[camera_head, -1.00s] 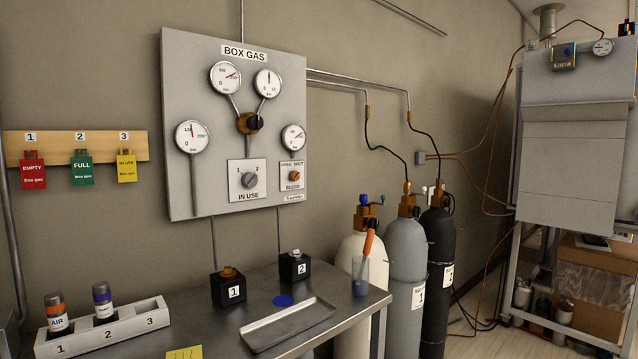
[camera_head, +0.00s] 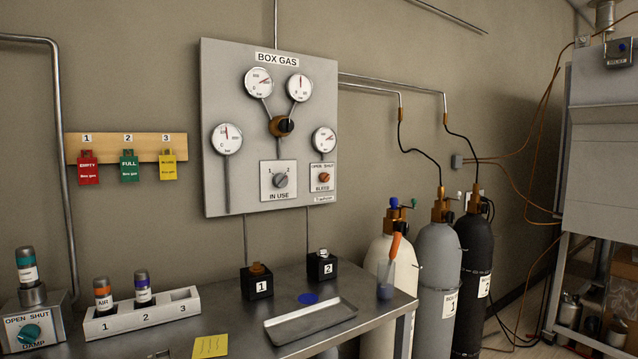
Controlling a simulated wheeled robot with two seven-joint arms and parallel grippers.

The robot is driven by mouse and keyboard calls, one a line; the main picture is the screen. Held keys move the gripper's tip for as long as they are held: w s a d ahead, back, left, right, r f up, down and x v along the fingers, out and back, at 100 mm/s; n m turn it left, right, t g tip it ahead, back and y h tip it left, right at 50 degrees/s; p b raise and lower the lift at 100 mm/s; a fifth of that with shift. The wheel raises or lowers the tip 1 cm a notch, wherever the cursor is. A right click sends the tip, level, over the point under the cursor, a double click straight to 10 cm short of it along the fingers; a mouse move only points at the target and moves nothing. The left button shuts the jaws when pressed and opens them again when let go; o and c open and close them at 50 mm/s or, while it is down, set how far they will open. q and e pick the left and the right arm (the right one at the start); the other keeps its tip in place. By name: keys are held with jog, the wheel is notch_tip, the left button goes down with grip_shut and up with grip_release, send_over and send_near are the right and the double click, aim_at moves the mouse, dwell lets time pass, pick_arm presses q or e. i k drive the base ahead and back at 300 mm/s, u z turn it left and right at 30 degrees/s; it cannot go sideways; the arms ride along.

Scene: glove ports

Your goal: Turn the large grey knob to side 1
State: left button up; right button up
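The large grey knob (camera_head: 280,181) sits on a white square plate marked 1 and 2, with IN USE below it, on the grey BOX GAS panel (camera_head: 213,110). The 1 is at the plate's upper left and the 2 at its upper right. The knob's pointer mark is too small to read surely; it seems to lean toward the upper right. Neither of my grippers shows in the head view, so nothing of mine is near the knob.
Beside the knob is a smaller orange BLEED knob (camera_head: 323,178). Below stands a metal bench (camera_head: 230,318) with black blocks 1 (camera_head: 257,282) and 2 (camera_head: 322,266), a tray (camera_head: 310,321) and a bottle rack (camera_head: 110,327). Gas cylinders (camera_head: 437,270) stand to the right.

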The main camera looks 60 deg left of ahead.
aim_at(279, 181)
jog(key=u, duration=0.05)
jog(key=i, duration=2.7)
jog(key=u, duration=2.9)
